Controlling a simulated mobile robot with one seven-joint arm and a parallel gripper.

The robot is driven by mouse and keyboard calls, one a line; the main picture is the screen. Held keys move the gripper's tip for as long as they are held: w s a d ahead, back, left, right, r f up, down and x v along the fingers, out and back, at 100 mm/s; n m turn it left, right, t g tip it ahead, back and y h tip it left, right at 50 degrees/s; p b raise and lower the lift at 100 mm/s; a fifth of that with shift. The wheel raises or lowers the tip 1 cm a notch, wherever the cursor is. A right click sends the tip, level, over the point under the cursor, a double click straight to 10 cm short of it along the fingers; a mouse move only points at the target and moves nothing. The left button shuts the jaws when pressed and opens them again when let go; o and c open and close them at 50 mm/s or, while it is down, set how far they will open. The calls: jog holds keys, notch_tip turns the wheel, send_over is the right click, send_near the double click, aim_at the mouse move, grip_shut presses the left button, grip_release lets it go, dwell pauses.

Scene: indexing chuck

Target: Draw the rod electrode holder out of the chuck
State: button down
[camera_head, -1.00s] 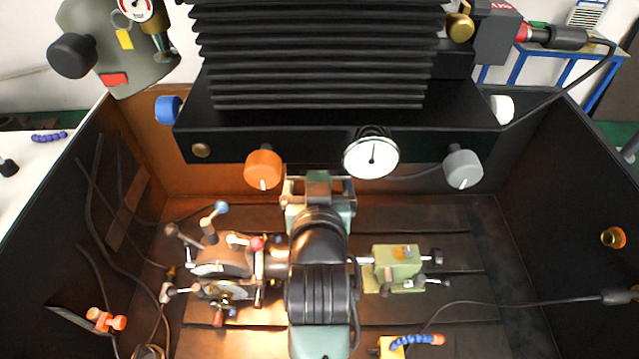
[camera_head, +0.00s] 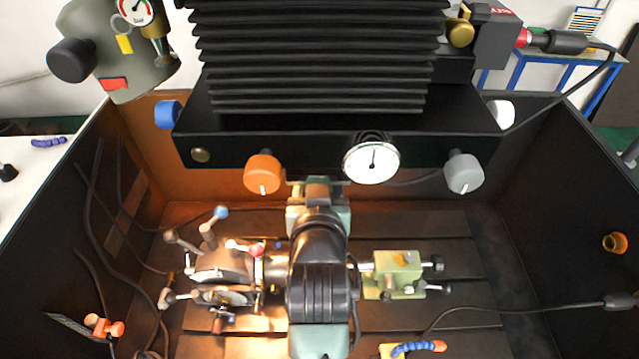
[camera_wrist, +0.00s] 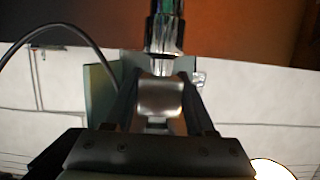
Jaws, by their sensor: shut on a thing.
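In the wrist view my gripper (camera_wrist: 160,82) is shut on a shiny metal piece, the rod electrode holder (camera_wrist: 160,98), with one dark finger on each side. A bright chrome rod (camera_wrist: 163,28) runs up from it to the top edge. In the head view the chuck unit (camera_head: 222,266), with several ball-ended levers, stands on the slotted bed left of my arm. My own arm hides the gripper and the holder there. I cannot tell whether the holder is still inside the chuck.
A pale green fixture (camera_head: 398,270) stands right of my arm. The black machine head (camera_head: 330,130), with knobs and a dial gauge (camera_head: 371,158), overhangs behind. Dark tank walls (camera_head: 570,215) enclose the bed. A blue-and-orange nozzle (camera_head: 418,347) is at the front. The right bed is mostly clear.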

jog(key=shift+r, duration=0.25)
jog(key=s+p, duration=0.1)
jog(key=s, duration=0.8)
dwell(1.8)
dwell(0.4)
jog(key=shift+s, duration=2)
